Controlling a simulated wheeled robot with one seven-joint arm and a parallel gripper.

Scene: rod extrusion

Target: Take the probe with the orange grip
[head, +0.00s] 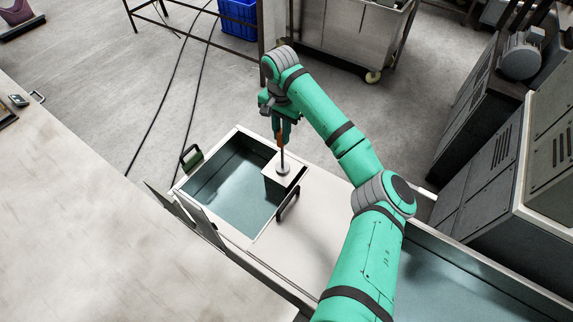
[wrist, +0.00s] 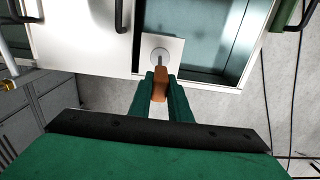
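The probe has an orange grip (head: 281,139), a thin metal rod and a round grey disc (head: 283,169) at its lower end. It is upright over a small white block (head: 272,180) at the edge of an open basin. My gripper (head: 282,132) is above the block with its green fingers around the orange grip. In the wrist view the orange grip (wrist: 160,88) sits between the fingertips of my gripper (wrist: 160,80), which look pressed against both sides. The disc (wrist: 159,55) shows against the white block; I cannot tell whether it touches it.
The basin (head: 232,185) has a teal inside and dark handles (head: 288,204). A pale worktop (head: 80,200) fills the left. Grey cabinets (head: 490,150) stand at the right. A wheeled metal cart (head: 345,35) and a blue crate (head: 238,17) are at the back. Cables lie on the floor.

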